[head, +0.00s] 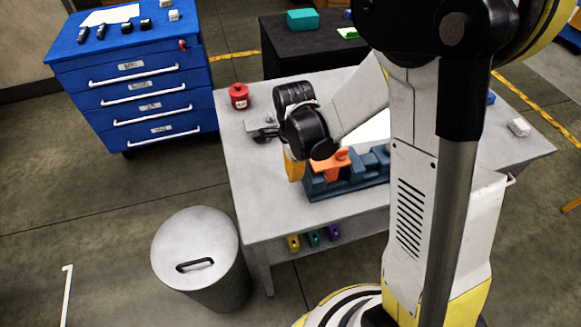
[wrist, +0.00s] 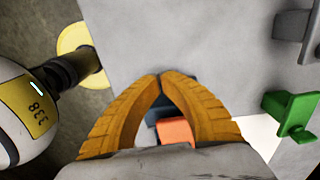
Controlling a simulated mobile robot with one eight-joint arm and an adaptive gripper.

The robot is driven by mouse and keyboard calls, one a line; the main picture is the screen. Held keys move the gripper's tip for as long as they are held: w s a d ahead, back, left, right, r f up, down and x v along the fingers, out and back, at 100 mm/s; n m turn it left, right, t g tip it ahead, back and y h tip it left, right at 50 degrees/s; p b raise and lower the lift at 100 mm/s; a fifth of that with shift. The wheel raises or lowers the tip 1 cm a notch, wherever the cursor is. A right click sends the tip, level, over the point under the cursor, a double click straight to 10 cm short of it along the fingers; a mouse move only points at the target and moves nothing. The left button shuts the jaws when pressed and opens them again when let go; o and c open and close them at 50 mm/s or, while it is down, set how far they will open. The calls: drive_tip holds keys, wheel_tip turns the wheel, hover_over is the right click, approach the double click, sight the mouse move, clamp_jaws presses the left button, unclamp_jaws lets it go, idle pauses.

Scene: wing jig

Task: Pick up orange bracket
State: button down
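The orange bracket (head: 330,165) sits on the blue jig (head: 322,188) on the grey table. In the wrist view the orange bracket (wrist: 176,130) shows partly, in the gap between my fingers and beyond them; the fingers and wrist hide the rest. My gripper (wrist: 160,76) has yellow-orange fingers whose tips meet, with nothing seen held at the tips. In the head view my gripper (head: 294,167) points down just left of the bracket, beside the jig's left end. Whether it touches the jig cannot be told.
A red canister (head: 239,96) and a grey part (head: 262,128) stand at the table's back left. A green bracket (wrist: 292,115) lies right in the wrist view. A grey bin (head: 195,245) stands left of the table (head: 258,205), whose front left is clear.

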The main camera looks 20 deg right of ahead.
sight(310, 172)
drive_tip(key=shift+d+r, duration=0.15)
drive_tip(key=shift+d, duration=1.5)
drive_tip(key=shift+s+d+b, duration=0.1)
drive_tip(key=shift+d+b, duration=0.3)
drive_tip(key=shift+d, duration=0.6)
drive_tip(key=shift+a, duration=0.1)
